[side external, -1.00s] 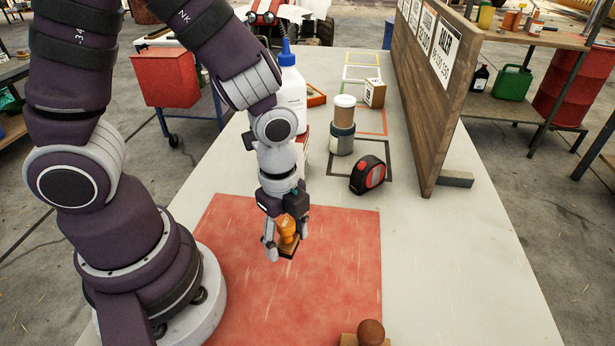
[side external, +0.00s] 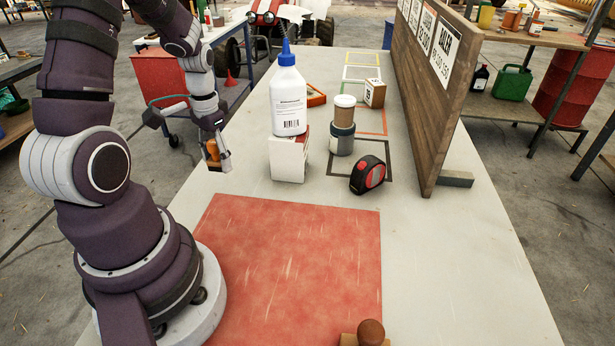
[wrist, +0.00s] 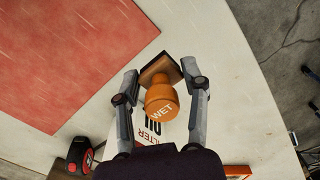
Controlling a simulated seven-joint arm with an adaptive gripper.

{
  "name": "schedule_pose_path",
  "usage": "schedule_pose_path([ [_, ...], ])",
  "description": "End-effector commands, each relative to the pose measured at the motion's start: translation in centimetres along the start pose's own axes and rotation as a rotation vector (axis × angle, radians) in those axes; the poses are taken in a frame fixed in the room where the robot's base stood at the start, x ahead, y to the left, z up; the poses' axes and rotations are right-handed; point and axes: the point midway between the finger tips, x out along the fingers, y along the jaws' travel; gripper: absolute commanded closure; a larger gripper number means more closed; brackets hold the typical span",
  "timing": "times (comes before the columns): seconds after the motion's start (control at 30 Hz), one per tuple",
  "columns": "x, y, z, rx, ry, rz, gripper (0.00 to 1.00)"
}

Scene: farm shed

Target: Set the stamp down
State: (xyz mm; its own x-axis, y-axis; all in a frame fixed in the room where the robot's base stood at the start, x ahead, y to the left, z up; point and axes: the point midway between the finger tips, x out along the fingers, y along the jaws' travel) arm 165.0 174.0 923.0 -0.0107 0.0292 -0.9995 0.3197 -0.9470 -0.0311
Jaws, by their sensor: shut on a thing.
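My gripper (side external: 214,160) is shut on an orange-handled stamp (wrist: 162,103) with a dark wooden base and the word WET on its handle. The stamp also shows in the side view (side external: 219,154), small, near the table's left edge, base downward. In the wrist view the two fingers flank the stamp. I cannot tell how far the base is from the tabletop. A second stamp (side external: 371,332), with a round brown wooden knob, stands at the front edge of the side view, partly cut off.
A white box (side external: 289,158), white bottle (side external: 288,95), jar stack (side external: 342,128), tape measure (side external: 367,175) and small carton (side external: 375,93) stand right of the gripper. A wooden board (side external: 430,90) borders the right side.

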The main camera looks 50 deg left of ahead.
Motion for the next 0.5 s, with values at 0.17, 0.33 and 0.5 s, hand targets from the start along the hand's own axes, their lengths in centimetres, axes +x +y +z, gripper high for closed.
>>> schedule_pose_path([
  [0.17,3.6,0.2,0.1,0.004,-0.005,0.003,0.9],
  [0.33,4.6,0.2,0.0,0.005,0.002,0.0,0.9],
  [0.5,4.6,0.2,0.0,0.006,0.002,0.0,0.9],
])
